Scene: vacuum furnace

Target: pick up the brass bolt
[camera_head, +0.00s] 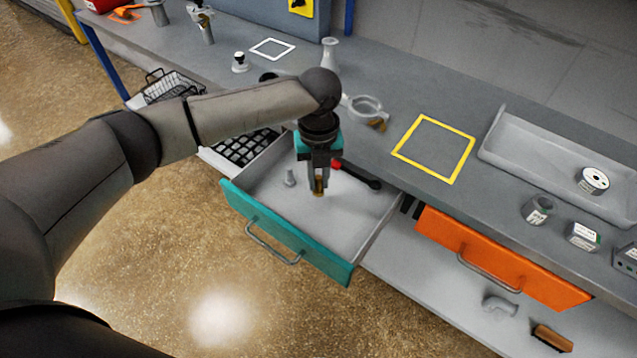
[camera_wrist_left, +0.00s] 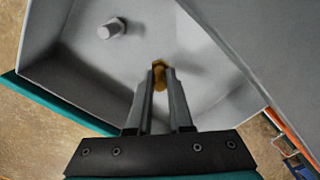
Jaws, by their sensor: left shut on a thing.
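The brass bolt (camera_head: 319,186) is between the fingertips of my left gripper (camera_head: 318,190), over the open teal-fronted drawer (camera_head: 365,222). In the left wrist view the bolt (camera_wrist_left: 159,72) shows as a gold piece at the tips of the left gripper (camera_wrist_left: 160,80), which is shut on it. The fingers point down into the drawer. I cannot tell whether the bolt touches the drawer floor. My right gripper is in neither view.
An orange drawer (camera_head: 500,262) is to the right. A yellow square outline (camera_head: 435,180) marks clear worktop.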

